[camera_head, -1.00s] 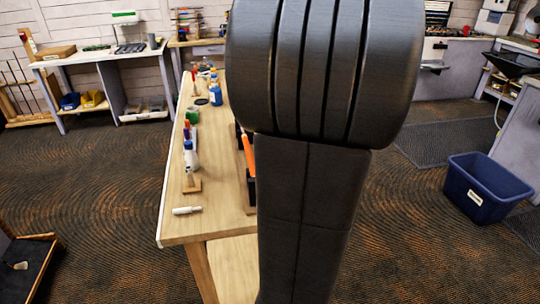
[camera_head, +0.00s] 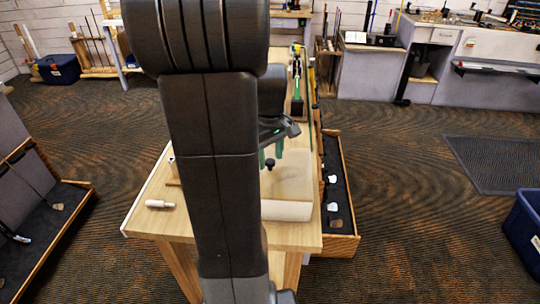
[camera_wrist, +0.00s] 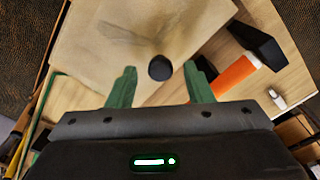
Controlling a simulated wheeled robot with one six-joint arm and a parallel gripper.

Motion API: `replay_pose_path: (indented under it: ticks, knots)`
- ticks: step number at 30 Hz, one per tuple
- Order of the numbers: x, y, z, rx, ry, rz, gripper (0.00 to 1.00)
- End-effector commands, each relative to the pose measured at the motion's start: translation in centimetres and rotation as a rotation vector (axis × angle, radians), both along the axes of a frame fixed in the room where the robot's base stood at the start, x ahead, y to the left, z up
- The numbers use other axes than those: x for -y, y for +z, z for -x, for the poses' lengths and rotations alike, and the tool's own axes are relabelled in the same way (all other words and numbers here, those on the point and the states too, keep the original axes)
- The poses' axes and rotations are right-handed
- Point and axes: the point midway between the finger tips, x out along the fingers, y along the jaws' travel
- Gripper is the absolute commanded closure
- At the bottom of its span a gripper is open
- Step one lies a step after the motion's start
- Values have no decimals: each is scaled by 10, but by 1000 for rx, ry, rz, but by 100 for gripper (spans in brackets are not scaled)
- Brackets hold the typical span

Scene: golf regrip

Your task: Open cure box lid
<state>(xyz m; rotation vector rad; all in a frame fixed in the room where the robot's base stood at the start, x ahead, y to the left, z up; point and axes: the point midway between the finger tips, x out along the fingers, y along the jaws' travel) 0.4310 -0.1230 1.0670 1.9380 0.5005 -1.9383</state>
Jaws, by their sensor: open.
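The cure box (camera_head: 290,210) is a pale tan box on the wooden workbench, partly hidden by my arm in the head view. Its lid (camera_head: 297,180) looks flat and closed, with a dark round knob (camera_head: 270,164) on top. My gripper (camera_head: 276,152) is just above the lid with its green fingers pointing down. In the wrist view, the lid (camera_wrist: 120,40) fills the upper middle, and the knob (camera_wrist: 160,67) shows between the two spread green fingertips, apart from both. My gripper is open and empty; whether the fingers are level with the knob is unclear.
A white bottle-like item (camera_head: 160,204) lies near the bench's front left corner. An orange piece with black blocks (camera_wrist: 235,75) lies beside the box. An open drawer (camera_head: 337,195) with club heads sticks out on the right. Carpet floor surrounds the bench (camera_head: 200,240).

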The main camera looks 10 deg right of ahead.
Motion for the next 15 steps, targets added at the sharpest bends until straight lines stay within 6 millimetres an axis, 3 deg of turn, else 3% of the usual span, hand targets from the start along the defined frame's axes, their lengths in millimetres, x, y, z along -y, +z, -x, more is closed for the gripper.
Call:
replay_pose_path:
  ticks: [11, 15]
  knots:
    - [0, -5, 0, 0, 0, 0, 55]
    - [0, -5, 0, 0, 0, 0, 83]
